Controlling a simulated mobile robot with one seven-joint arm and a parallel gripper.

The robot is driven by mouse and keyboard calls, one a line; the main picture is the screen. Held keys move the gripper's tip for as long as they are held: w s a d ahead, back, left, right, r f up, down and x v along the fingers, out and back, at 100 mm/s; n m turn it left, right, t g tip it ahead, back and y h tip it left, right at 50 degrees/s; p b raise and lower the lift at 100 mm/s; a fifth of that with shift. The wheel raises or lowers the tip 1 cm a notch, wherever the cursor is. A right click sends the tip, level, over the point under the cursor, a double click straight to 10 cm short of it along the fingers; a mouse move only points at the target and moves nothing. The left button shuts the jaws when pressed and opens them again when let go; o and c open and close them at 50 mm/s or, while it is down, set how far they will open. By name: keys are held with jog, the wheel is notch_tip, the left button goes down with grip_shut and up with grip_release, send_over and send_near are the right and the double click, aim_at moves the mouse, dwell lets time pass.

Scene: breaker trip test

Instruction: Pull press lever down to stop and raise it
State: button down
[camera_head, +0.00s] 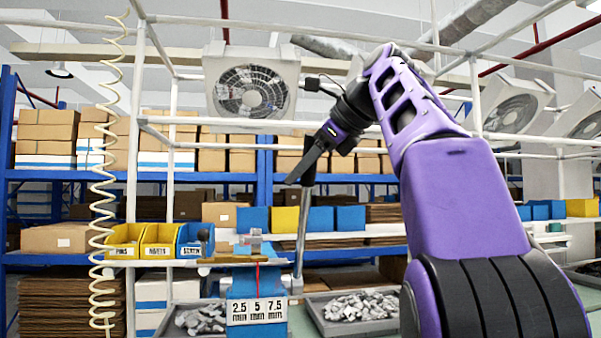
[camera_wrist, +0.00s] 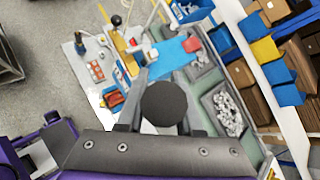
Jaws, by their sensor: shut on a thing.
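The press lever (camera_head: 302,228) is a thin silver rod with a black grip (camera_head: 308,160) at its top. It stands nearly upright, its top leaning slightly right, at the right side of the blue press (camera_head: 242,283). My gripper (camera_head: 304,168) is shut on the black grip, high above the bench. In the wrist view the round black end of the grip (camera_wrist: 164,103) sits between my fingers and hides much of the rod below. The press carries a white label reading 2.5, 5 and 7.5 mm.
Grey trays of metal parts (camera_head: 360,306) flank the press. A coiled cream hose (camera_head: 104,190) hangs at far left. White frame posts and shelves of boxes stand behind.

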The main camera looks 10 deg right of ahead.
dwell(0.3)
jog(key=c, duration=0.6)
grip_release()
jog(key=shift+a, duration=0.1)
jog(key=shift+r, duration=0.1)
